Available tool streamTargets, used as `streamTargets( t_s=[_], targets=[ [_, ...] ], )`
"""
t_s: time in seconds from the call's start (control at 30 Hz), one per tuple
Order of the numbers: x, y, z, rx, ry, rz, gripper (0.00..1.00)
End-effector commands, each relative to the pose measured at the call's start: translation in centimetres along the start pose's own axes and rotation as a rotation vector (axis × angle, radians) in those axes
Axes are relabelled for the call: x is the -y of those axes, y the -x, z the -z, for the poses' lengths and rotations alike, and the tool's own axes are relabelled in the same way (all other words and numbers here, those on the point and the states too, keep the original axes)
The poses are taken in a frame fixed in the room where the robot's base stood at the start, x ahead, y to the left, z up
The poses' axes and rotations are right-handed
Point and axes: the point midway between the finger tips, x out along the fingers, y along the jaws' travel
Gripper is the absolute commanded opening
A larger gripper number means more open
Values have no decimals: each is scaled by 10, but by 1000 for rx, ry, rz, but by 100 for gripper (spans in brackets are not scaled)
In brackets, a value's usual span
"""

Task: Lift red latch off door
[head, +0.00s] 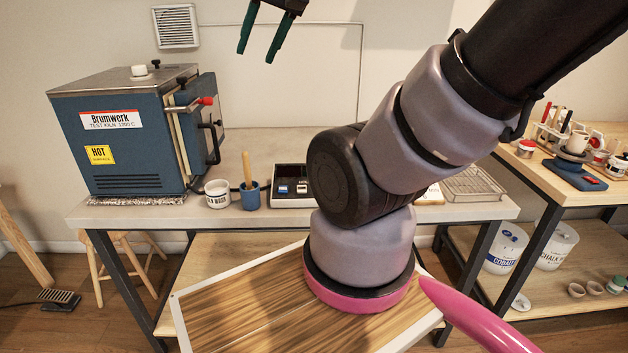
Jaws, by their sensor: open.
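A blue kiln (125,135) stands on the left of the grey-topped bench. Its door (203,135) is on the right side and looks closed, seen nearly edge-on. The red latch (206,101) is a small red-ended piece near the top of the door, on a metal bar. A black handle (213,142) sits below it on the door. My gripper (258,50) is at the top of the picture, open and empty, with its fingers pointing down. It is apart from the latch, to its upper right. The top of my gripper is cut off by the frame.
A white jar (217,193), a blue cup with a wooden tool (251,194) and a dark tray (290,186) stand right of the kiln. A wire rack (474,184) lies farther right. A wall vent (176,26) is above. My arm hides the bench's middle.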

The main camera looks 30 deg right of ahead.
Motion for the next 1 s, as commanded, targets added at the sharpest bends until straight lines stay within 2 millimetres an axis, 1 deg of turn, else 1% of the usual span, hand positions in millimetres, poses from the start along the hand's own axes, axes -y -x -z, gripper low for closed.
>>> streamTargets(
  t_s=[0.07, 0.1, 0.3, 0.37, 0.43, 0.57, 0.6, 0.77, 0.87, 1.0],
  targets=[
    [0, 0, 0, 0, 0, 0, 50],
    [0, 0, 0, 0, 0, 0, 59],
    [0, -2, 0, 11, -9, -2, 59],
    [2, -8, 1, 36, -31, -4, 59],
    [4, -19, 2, 90, -78, -7, 59],
    [11, -50, 5, 242, -222, -3, 59],
    [13, -61, 6, 294, -276, 4, 59],
    [23, -104, 16, 491, -501, 55, 59],
    [27, -130, 27, 602, -652, 107, 59],
    [29, -167, 48, 740, -875, 205, 59]
  ],
)
